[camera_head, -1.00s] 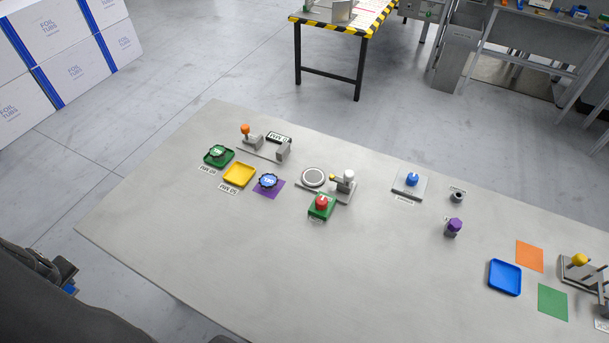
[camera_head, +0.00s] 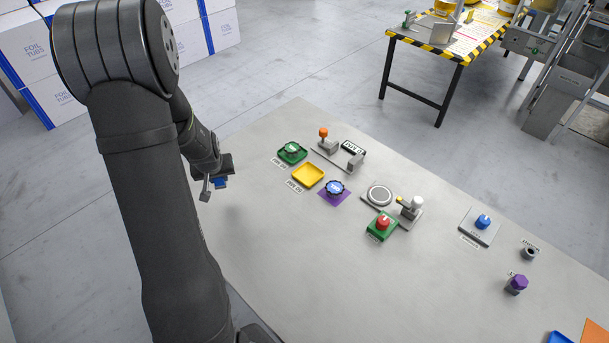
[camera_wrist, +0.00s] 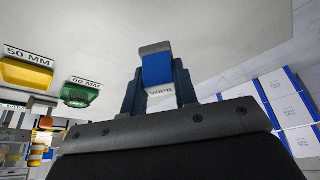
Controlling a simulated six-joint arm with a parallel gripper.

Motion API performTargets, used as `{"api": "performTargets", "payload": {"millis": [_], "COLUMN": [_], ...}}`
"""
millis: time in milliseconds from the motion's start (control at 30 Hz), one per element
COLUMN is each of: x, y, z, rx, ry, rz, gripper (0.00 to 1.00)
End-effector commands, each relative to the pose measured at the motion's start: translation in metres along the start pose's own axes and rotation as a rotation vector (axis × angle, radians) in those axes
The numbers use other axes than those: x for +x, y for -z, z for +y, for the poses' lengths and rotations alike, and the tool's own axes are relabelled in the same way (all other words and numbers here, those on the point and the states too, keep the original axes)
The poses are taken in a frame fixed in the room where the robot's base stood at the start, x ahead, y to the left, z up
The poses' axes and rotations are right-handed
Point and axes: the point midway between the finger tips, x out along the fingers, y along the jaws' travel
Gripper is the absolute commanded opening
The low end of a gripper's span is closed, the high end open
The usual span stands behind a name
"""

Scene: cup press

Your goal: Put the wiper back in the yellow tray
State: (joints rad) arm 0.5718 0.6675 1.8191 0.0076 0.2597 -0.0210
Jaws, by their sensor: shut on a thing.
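My gripper (camera_head: 214,184) is at the left of the head view, above the table's left edge and left of the yellow tray. It is shut on the wiper (camera_wrist: 156,68), a blue block with a grey top and a white label reading "WIPE" in the wrist view. In the head view the wiper shows as a small blue patch (camera_head: 220,182). The yellow tray (camera_head: 308,174) lies empty on the table; it also shows at the left of the wrist view (camera_wrist: 25,74), beside a "50 MM" label.
A green tray (camera_head: 292,152) with a round piece in it sits just behind the yellow tray. A purple mat (camera_head: 334,198) with a blue-topped round piece lies to its right. A rail with an orange knob (camera_head: 323,132) stands behind. The table's front left is clear.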

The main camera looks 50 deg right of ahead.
Motion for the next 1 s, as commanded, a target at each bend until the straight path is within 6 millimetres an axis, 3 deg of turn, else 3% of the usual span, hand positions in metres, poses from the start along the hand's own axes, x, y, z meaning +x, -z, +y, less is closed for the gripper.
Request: {"api": "performTargets", "payload": {"millis": [33,300,600,800,1000], "x": [-0.002,-0.02,-0.051,-0.07,-0.076], "y": [0.004,0.008,-0.015,-0.035,-0.043], "z": [0.025,0.141,0.265,0.32,0.341], "rx": [0.042,0.23,0.435,0.529,0.567], "ry": [-0.018,-0.097,-0.182,-0.221,-0.236], "rz": [0.001,0.002,0.001,0.0,-0.001], "gripper": [0.05,0.05,0.05,0.05,0.05]}}
